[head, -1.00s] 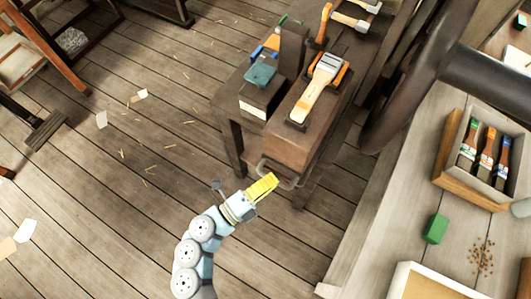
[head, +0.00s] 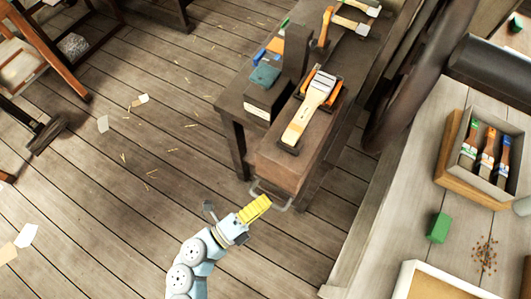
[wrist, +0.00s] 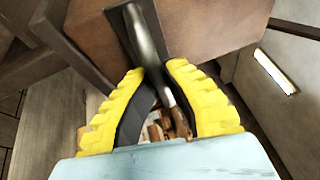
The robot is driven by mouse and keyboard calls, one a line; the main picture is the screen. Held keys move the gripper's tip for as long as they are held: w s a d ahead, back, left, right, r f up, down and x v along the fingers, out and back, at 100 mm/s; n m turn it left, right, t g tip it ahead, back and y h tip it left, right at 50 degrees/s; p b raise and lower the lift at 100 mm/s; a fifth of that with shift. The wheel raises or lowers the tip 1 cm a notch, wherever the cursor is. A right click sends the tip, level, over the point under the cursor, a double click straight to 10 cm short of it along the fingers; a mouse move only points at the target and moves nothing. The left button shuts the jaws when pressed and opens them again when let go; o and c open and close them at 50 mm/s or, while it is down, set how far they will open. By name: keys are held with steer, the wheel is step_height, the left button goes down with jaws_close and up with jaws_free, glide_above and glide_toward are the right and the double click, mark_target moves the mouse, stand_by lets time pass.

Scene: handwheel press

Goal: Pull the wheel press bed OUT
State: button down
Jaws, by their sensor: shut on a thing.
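The press bed (head: 292,165) is a long brown wooden block. It juts from the near end of the dark bench in the head view, and its end face (wrist: 215,30) shows in the wrist view. A grey metal handle (head: 283,206) is on its near end; it shows as a dark bar (wrist: 148,35) in the wrist view. My gripper (head: 262,202) has yellow ribbed fingers. It is shut on the handle, which runs between the fingers (wrist: 160,85) in the wrist view. A wooden-handled brush (head: 311,105) lies in an orange-and-black holder on top of the bed.
The dark bench (head: 232,108) carries a box with a teal item (head: 264,76) and several tools. The large dark wheel (head: 400,90) stands at the right. A pale worktop (head: 395,215) with a brush box (head: 490,150) borders the right side. The plank floor (head: 120,190) at left is mostly clear.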

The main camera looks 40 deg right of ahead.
steer(key=c, duration=1.1)
jaws_free()
steer(key=shift+a, duration=0.1)
steer(key=v, duration=1.2)
steer(key=shift+s, duration=0.1)
steer(key=shift+r, duration=0.1)
